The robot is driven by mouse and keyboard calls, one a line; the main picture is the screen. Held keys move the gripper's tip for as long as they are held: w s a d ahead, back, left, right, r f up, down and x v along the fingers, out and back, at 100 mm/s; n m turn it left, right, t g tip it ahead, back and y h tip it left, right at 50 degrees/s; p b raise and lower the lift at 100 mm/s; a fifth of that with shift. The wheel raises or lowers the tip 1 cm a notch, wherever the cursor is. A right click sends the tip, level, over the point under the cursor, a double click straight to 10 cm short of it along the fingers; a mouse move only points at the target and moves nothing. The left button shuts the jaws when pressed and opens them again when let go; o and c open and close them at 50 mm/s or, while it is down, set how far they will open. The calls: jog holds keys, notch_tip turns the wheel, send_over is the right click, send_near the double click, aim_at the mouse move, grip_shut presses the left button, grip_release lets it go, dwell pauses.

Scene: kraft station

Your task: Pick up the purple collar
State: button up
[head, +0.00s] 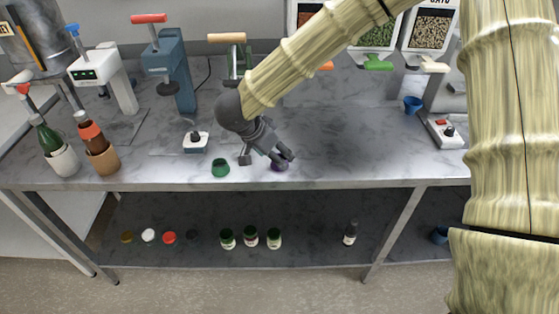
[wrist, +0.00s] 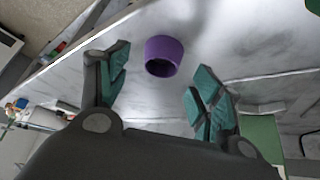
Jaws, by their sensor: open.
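The purple collar (wrist: 163,57) is a short, round, hollow ring standing on the grey marbled worktop. In the wrist view it sits between and just beyond the two teal-padded fingertips of my gripper (wrist: 160,88), apart from both. My gripper is open and empty. In the head view my gripper (head: 267,161) hangs low over the front part of the worktop, and only a bit of the purple collar (head: 277,167) shows behind the fingers. The rest of it is hidden there.
A green collar (head: 220,168) stands left of my gripper near the worktop's front edge. A small scale-like device (head: 196,141) stands behind it. Bottles in holders (head: 104,159) are at the left, presses at the back.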

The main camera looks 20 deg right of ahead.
jog(key=shift+x, duration=1.7)
jog(key=shift+c, duration=0.4)
jog(key=c, duration=0.6)
jog(key=shift+w+r, duration=0.1)
